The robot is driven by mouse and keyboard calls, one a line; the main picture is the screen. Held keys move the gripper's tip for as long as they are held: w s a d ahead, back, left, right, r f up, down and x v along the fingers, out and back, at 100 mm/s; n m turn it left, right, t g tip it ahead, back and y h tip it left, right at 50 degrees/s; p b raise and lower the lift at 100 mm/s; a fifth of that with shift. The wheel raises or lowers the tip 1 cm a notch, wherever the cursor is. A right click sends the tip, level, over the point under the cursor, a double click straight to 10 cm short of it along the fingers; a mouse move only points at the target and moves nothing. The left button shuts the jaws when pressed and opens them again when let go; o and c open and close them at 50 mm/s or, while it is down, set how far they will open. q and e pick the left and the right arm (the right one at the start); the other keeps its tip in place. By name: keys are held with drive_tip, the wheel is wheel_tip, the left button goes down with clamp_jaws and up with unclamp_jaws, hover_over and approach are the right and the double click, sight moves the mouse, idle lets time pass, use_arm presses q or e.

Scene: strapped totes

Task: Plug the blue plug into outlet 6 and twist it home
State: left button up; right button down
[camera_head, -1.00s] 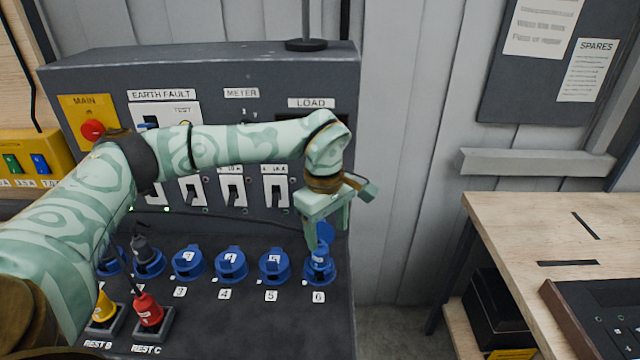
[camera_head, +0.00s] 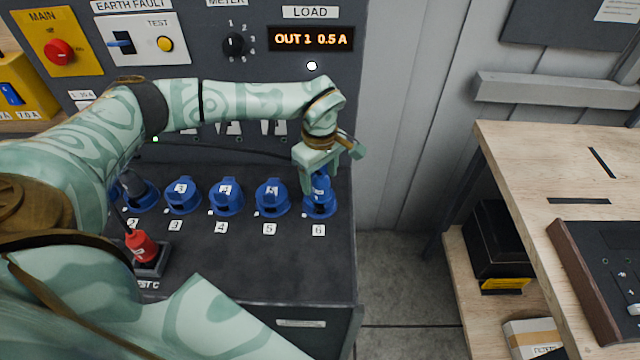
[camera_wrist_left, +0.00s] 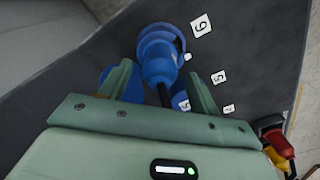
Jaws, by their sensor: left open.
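The blue plug (camera_head: 320,186) stands upright at outlet 6 (camera_head: 320,208), the rightmost in the row of blue outlets. The plug also shows in the left wrist view (camera_wrist_left: 159,68), with its dark cable end toward my gripper and its other end at the blue ring of outlet 6 (camera_wrist_left: 152,34). My left gripper (camera_head: 318,182) is open above outlet 6. In the wrist view its fingers (camera_wrist_left: 157,80) stand on either side of the plug, with gaps showing. How deep the plug sits and its twist are hard to tell. My right gripper is not in view.
Capped outlets 5 (camera_head: 272,196), 4 (camera_head: 226,196) and 3 (camera_head: 182,195) stand to the left. A dark plug is at outlet 2 (camera_head: 140,196). A red plug (camera_head: 142,246) stands in rest C. The load display (camera_head: 311,39) reads OUT 1 0.5 A. A wooden bench (camera_head: 560,165) is at right.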

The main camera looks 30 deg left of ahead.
sight(321, 194)
use_arm(q)
drive_tip(key=shift+f, duration=1.7)
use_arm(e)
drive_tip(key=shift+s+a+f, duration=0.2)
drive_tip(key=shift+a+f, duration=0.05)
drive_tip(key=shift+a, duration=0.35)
use_arm(q)
drive_tip(key=shift+c, duration=0.2)
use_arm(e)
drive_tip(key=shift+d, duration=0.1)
use_arm(q)
drive_tip(key=c, duration=1.1)
drive_tip(key=shift+r, duration=0.1)
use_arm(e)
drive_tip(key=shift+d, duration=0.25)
use_arm(q)
drive_tip(key=shift+m, duration=0.5)
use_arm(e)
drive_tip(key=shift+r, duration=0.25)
use_arm(q)
drive_tip(key=shift+m+p, duration=0.3)
drive_tip(key=shift+m, duration=0.1)
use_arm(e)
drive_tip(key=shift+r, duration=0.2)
